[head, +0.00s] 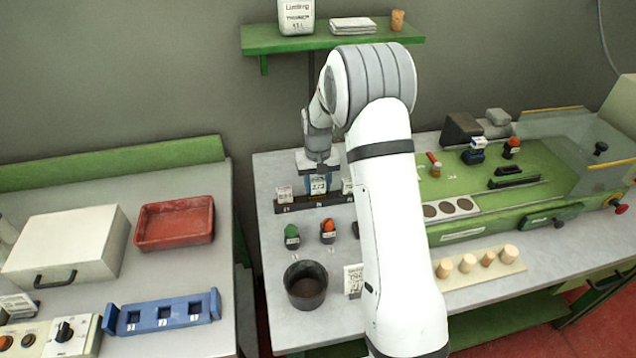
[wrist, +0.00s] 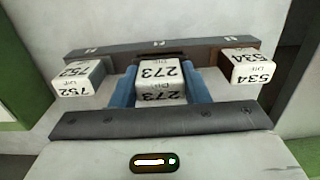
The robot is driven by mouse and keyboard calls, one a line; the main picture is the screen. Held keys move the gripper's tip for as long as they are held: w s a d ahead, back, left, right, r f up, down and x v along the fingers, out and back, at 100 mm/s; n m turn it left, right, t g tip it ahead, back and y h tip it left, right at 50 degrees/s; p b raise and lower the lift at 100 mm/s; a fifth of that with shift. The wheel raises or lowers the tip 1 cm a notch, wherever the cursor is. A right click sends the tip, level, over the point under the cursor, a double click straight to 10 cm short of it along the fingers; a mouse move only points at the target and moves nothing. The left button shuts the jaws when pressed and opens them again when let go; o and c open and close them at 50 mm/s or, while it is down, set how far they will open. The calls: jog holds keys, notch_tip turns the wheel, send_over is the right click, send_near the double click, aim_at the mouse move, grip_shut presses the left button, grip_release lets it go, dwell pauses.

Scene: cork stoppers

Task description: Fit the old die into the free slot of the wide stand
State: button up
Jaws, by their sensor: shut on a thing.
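My gripper (head: 318,183) is shut on a white-topped die marked 273 (wrist: 158,72), its blue fingers on both sides of the die. The die is over the middle place of a long dark stand (head: 318,205), which also shows in the wrist view (wrist: 110,50). I cannot tell whether the die is seated or just above the slot. A die marked 752 (wrist: 78,78) is at the left place and a die marked 534 (wrist: 247,66) at the right place; the left one also shows in the head view (head: 284,194). Which die is the old one is not clear.
In front of the stand are a green-topped stopper piece (head: 291,236), an orange-topped one (head: 328,230) and a black cup (head: 305,285). A blue holder (head: 165,314) with square holes, a red tray (head: 174,223) and a white box (head: 66,245) are on the left table.

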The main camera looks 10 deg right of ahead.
jog(key=shift+f+b, duration=0.55)
jog(key=shift+f, duration=0.25)
jog(key=o, duration=1.1)
notch_tip(320, 180, up, 8)
jog(key=shift+f+b, duration=0.1)
jog(key=shift+b, duration=0.55)
jog(key=s+r, duration=0.7)
jog(key=s, duration=0.1)
jog(key=s+r+t, duration=0.1)
jog(key=s+r, duration=0.1)
jog(key=s, duration=1)
jog(key=s+r+t, duration=0.2)
jog(key=s, duration=1)
jog(key=shift+s+d+r, duration=0.15)
jog(key=shift+s+r, duration=0.05)
jog(key=shift+s, duration=0.2)
